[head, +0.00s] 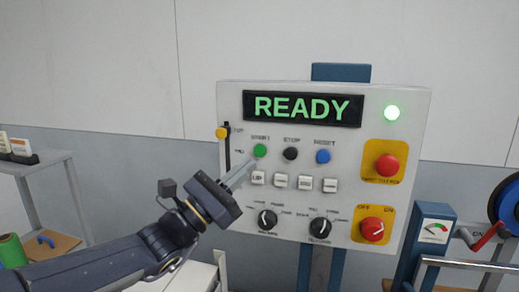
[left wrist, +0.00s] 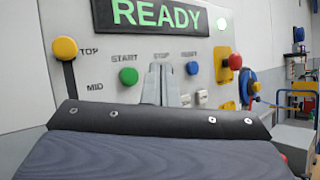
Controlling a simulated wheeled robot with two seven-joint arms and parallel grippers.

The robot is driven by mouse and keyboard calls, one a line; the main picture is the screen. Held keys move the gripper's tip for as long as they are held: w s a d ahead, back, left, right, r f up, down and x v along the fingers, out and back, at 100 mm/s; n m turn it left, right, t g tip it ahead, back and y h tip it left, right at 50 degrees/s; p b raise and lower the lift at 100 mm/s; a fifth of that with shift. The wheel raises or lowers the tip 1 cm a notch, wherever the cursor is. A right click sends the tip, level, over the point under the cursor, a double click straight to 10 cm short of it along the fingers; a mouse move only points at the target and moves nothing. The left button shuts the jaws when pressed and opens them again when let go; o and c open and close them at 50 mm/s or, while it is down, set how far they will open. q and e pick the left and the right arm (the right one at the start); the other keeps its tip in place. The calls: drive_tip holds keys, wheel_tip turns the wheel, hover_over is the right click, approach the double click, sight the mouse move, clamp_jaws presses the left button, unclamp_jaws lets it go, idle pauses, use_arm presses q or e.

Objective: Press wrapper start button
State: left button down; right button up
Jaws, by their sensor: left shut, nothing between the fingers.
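The control panel (head: 320,190) is a pale box on a blue post, with a display (head: 303,108) reading READY in green. The green START button (head: 260,151) is at its upper left and also shows in the left wrist view (left wrist: 128,76). Beside it are the black STOP button (head: 291,154) and the blue RESET button (head: 323,157). My left gripper (head: 248,166) is shut and empty, its tips just below and left of the green button in the head view. In the left wrist view its fingers (left wrist: 160,82) appear right of the green button. Contact cannot be told. My right gripper is out of view.
The panel also has a yellow slider knob (head: 221,133), several white push buttons, two black dials, a red emergency button (head: 387,165), a red OFF/ON switch (head: 372,229) and a lit green lamp (head: 392,112). A grey table (head: 60,163) stands left.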

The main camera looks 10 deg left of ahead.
sight(264, 149)
use_arm(q)
drive_tip(key=w, duration=0.5)
drive_tip(key=shift+d, duration=0.1)
idle(2.0)
drive_tip(key=shift+w, duration=0.35)
drive_tip(key=shift+w, duration=0.5)
idle(0.5)
drive_tip(key=shift+s, duration=0.2)
drive_tip(key=shift+s+b, duration=0.4)
drive_tip(key=shift+s, duration=0.35)
